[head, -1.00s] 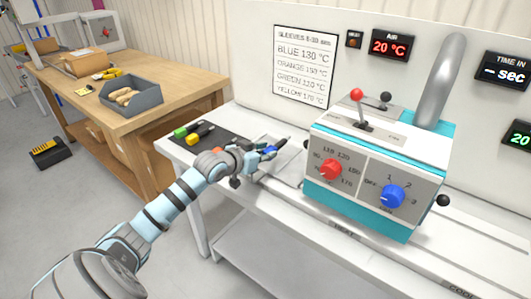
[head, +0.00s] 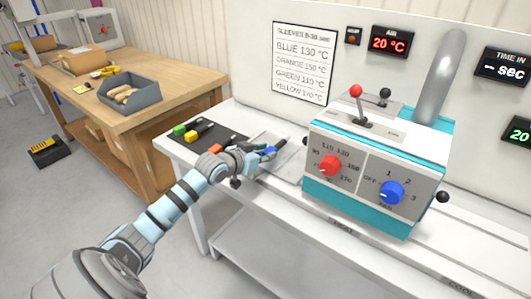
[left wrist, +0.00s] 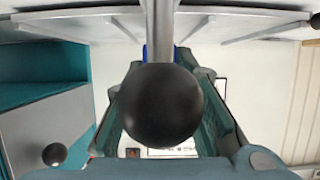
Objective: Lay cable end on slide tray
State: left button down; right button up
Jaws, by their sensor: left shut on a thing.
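My left gripper (head: 262,153) is over the left end of the white bench. It is shut on the cable end, which shows as a small blue piece (head: 270,150) with a dark tip. The slide tray (head: 267,138), a pale plate, lies around and under the gripper, partly hidden. In the left wrist view a black ball knob (left wrist: 160,105) on a metal rod hides the fingertips; a bit of blue (left wrist: 147,52) shows behind the rod. I cannot tell whether the cable end touches the tray. My right gripper is not in view.
The teal-and-white heater (head: 375,165), with red and blue dials and a red-tipped lever, stands just right of the gripper. A dark mat (head: 213,150) with green, yellow and red-ended pieces lies to the left. A wooden table (head: 145,120) with a grey bin (head: 131,90) stands farther left.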

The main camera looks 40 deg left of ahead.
pick_arm(q)
jog(key=shift+f+b, duration=0.3)
jog(key=shift+f, duration=0.25)
jog(key=c, duration=1.2)
grip_release()
jog(key=shift+r, duration=0.1)
jog(key=shift+c, duration=0.2)
jog(key=shift+s, duration=0.25)
jog(key=v, duration=0.7)
jog(key=shift+r, duration=0.15)
notch_tip(320, 180, up, 11)
jog(key=p, duration=1.3)
